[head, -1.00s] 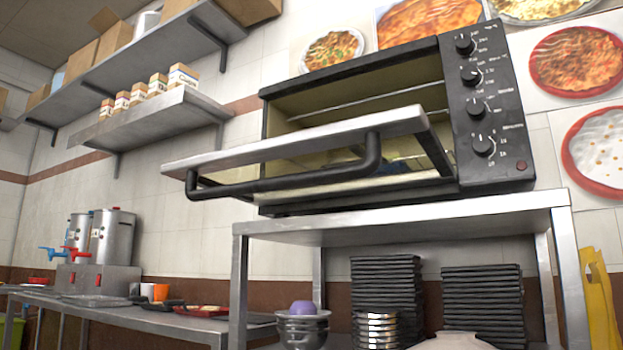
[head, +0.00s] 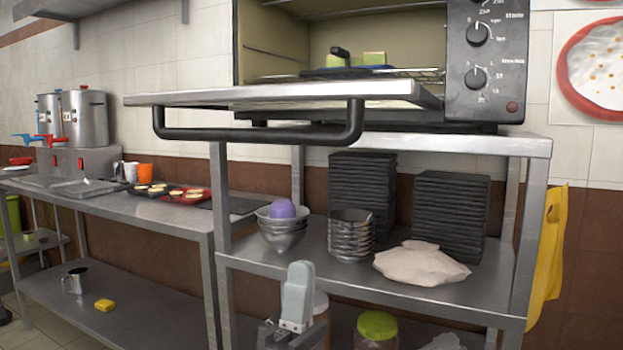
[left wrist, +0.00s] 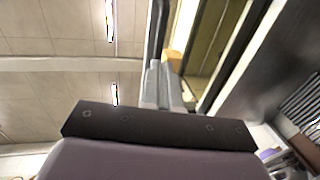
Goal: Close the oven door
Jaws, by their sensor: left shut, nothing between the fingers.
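The black oven (head: 455,100) stands on top of a metal rack. Its door (head: 270,95) is down and open, sticking out roughly level toward me. The black bar handle (head: 260,135) hangs along the door's front edge. My left gripper (head: 298,268) points upward below the door and handle, apart from them in the picture. Its fingers are together and empty. In the left wrist view the shut fingers (left wrist: 163,75) point up beside a yellowish opening that looks like the oven interior. My right gripper is not in view.
Inside the oven are a wire rack (head: 420,75) and a dark-handled blue item (head: 345,71). The metal rack (head: 490,145) holds stacked black trays (head: 450,215), bowls (head: 283,232) and a white cloth (head: 420,264). A counter with steel urns (head: 85,118) stands at left.

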